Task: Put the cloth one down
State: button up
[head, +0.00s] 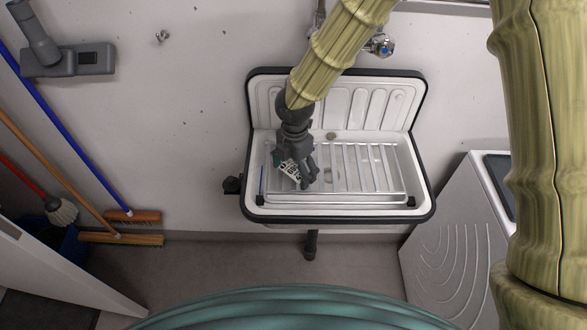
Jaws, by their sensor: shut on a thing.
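My gripper (304,178) is dark grey and points down over the left part of the white sink (423,198). It is shut on a small white item (289,169) with dark lettering and a bit of teal at its left side. The item is tilted, and the fingers hide part of it. I cannot tell whether it is cloth, or whether it touches the rack below. No other cloth thing is clearly seen.
A wire rack (365,168) spans the sink, its right part bare. A tap (382,45) is on the wall above. A white machine (450,235) stands right. Brooms (120,238) lean at the left. Bare floor (235,265) lies in front.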

aim_at(297, 171)
jog(key=shift+f, duration=0.1)
jog(key=o, duration=0.9)
jog(key=shift+a, duration=0.1)
jog(key=shift+s+d+r, duration=0.2)
jog(key=shift+s+d, duration=0.05)
jog(key=shift+d, duration=0.25)
jog(key=shift+r+b, duration=0.75)
jog(key=shift+r, duration=5.35)
